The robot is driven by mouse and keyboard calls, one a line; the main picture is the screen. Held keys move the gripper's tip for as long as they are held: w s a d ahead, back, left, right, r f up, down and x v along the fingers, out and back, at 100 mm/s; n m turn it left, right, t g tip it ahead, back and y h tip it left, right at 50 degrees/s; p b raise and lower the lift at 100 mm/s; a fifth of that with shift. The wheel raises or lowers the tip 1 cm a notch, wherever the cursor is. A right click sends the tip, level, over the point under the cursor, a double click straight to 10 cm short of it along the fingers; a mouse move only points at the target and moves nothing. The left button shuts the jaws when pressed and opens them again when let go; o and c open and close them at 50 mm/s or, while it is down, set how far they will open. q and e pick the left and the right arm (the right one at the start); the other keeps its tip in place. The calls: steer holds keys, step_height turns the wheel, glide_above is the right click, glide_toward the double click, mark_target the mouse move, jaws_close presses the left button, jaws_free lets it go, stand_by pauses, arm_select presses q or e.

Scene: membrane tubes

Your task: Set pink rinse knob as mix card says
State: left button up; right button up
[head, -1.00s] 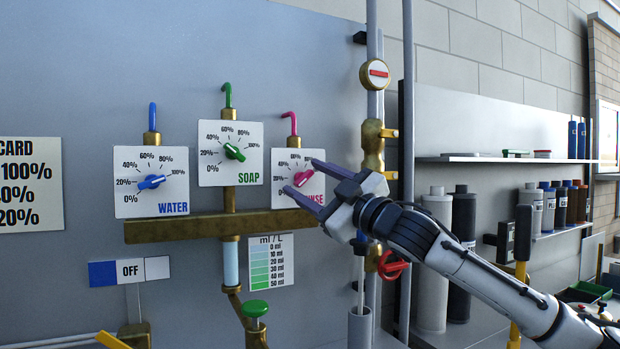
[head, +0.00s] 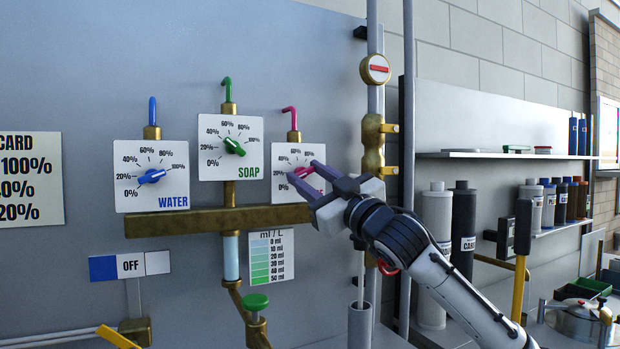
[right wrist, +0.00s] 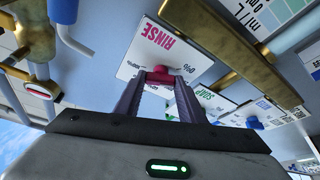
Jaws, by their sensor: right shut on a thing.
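The pink rinse knob (head: 304,172) is on the white RINSE dial plate (head: 283,190), right of the soap and water dials. My right gripper (head: 302,170) is shut on it, with a finger on each side. The right wrist view shows the pink knob (right wrist: 160,76) between the fingertips. The fingers cover part of the scale, so I cannot tell exactly where the knob points. The mix card (head: 28,178) is at the left edge, partly cut off. Its visible values read 100%, 40% and 20%; their row labels are out of view. My left gripper is not in view.
The green SOAP knob (head: 233,146) and blue WATER knob (head: 151,176) are to the left. A brass bar (head: 215,220) runs below the dials. A brass valve on a vertical pipe (head: 373,145) stands close right of my gripper. An OFF switch plate (head: 131,265) is lower left.

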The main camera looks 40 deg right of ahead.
steer(key=shift+a+m+h, duration=0.1)
steer(key=shift+m+h, duration=0.8)
steer(key=shift+m, duration=0.8)
steer(key=shift+a+m+h, duration=0.1)
steer(key=shift+m+h, duration=0.8)
steer(key=shift+m, duration=0.8)
steer(key=o, duration=1)
steer(key=shift+o, duration=0.2)
